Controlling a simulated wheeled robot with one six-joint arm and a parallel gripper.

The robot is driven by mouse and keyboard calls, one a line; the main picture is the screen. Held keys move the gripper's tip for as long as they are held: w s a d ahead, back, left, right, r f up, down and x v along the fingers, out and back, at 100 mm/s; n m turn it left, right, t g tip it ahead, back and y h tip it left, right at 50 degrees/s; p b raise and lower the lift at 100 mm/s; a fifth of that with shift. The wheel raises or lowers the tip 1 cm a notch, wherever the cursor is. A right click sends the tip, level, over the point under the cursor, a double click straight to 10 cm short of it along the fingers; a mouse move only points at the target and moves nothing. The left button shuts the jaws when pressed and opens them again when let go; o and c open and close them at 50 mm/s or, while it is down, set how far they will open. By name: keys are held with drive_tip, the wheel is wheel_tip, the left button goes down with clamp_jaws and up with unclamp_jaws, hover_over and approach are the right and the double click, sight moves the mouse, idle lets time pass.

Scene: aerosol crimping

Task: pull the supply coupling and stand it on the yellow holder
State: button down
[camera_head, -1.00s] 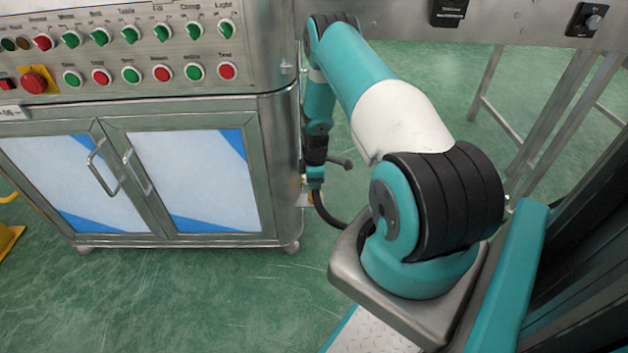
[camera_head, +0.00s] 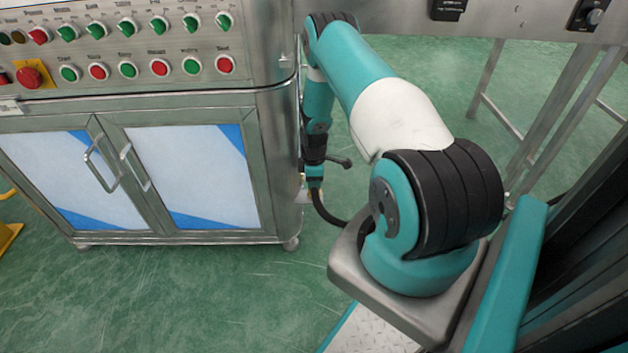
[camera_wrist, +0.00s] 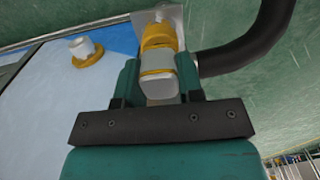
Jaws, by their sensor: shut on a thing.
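My gripper (camera_wrist: 160,74) is shut on the supply coupling (camera_wrist: 158,64), a silver body with yellow bands, in the wrist view. A black hose (camera_wrist: 245,50) curves off to the right beside it. The coupling's far end is in front of a small metal plate (camera_wrist: 172,14); I cannot tell whether it touches it. A yellow ring with a pale stub (camera_wrist: 86,54) is on the white and blue panel to the left; I cannot tell whether this is the yellow holder. In the head view my gripper (camera_head: 314,178) points down beside the cabinet's right side, with the coupling largely hidden.
A steel cabinet (camera_head: 270,170) with doors and a row of buttons stands close to the left of my arm. A metal frame (camera_head: 500,115) stands at the right. The green floor (camera_head: 200,300) in front of the cabinet is clear.

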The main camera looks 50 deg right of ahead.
drive_tip(key=shift+f+b, duration=0.35)
drive_tip(key=shift+f, duration=0.1)
idle(1.6)
drive_tip(key=c, duration=0.7)
unclamp_jaws()
wheel_tip(320, 180, up, 17)
drive_tip(key=p, duration=0.4)
drive_tip(key=shift+r, duration=0.2)
drive_tip(key=shift+s, duration=0.1)
